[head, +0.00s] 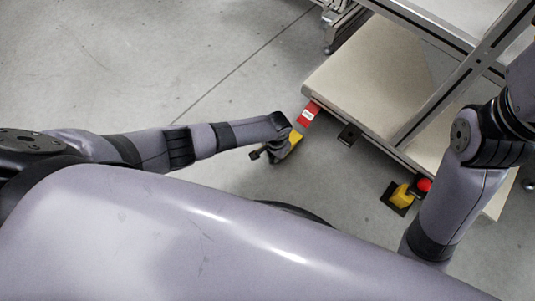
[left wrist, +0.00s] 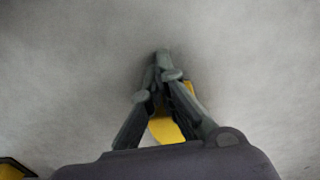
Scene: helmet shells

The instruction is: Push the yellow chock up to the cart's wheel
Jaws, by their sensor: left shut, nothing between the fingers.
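A yellow chock (head: 295,137) lies on the grey floor, partly covered by my left gripper (head: 273,153) in the head view. In the left wrist view the left gripper (left wrist: 163,58) is shut and empty, with its fingertips together. Yellow (left wrist: 166,130) shows behind and between its fingers; whether they touch it I cannot tell. A red piece with a white label (head: 308,114) sits at the corner of the cart (head: 365,75), just beyond the chock. The wheel at that corner is not clearly visible. My right gripper is not in view.
Another yellow piece (head: 401,197) stands on a black plate beside a red knob (head: 424,184), near my right arm. A metal frame with a caster (head: 330,46) stands at the top. A yellow and black thing (left wrist: 12,170) shows at the left wrist view's lower left. Floor at left is clear.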

